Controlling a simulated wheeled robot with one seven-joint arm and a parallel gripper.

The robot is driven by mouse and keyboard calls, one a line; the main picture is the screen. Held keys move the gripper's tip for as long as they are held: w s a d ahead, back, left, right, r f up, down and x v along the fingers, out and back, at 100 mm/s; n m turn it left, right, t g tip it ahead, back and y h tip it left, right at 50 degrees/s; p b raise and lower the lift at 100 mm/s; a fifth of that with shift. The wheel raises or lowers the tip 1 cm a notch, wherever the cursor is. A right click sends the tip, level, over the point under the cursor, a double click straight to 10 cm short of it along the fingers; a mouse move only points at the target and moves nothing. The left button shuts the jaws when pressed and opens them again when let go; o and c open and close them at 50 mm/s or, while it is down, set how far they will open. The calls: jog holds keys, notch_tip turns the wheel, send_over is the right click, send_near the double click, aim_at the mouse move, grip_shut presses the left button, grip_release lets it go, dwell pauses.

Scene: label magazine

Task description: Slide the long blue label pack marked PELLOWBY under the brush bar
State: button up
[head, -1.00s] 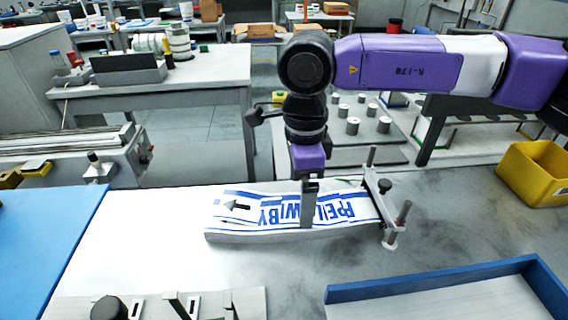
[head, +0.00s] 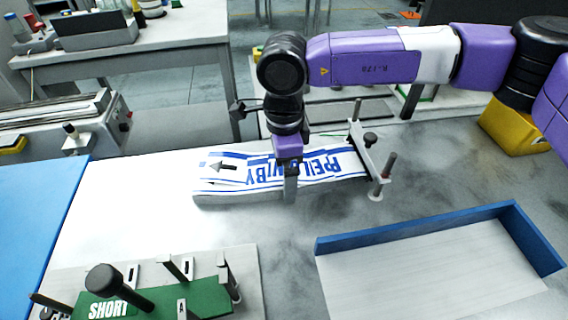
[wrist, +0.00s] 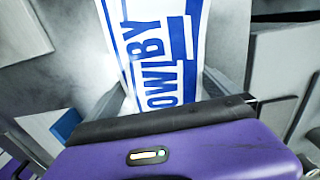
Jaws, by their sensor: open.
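The far finger is hidden in the head view. The wrist view shows the pack passing between the fingers.
A fixture with a green pack marked SHORT (head: 205,297) and a black knob stands at the front left. A blue-walled tray (head: 415,229) is at the front right. Bare table lies left of the pack.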

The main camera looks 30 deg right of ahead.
aim_at(309, 168)
jog(key=shift+r, duration=0.1)
jog(key=c, duration=1.9)
jog(key=shift+s+d+b, duration=0.15)
jog(key=shift+s+d, duration=0.1)
jog(key=shift+d, duration=0.6)
jog(key=shift+s+d+b, duration=0.1)
jog(key=shift+s+d, duration=0.2)
jog(key=shift+d, duration=0.55)
jog(key=shift+s+d+b, duration=0.15)
jog(key=shift+s+d, duration=0.1)
jog(key=shift+d, duration=0.6)
jog(key=o, duration=1.9)
notch_tip(309, 168, up, 8)
jog(key=shift+f, duration=0.15)
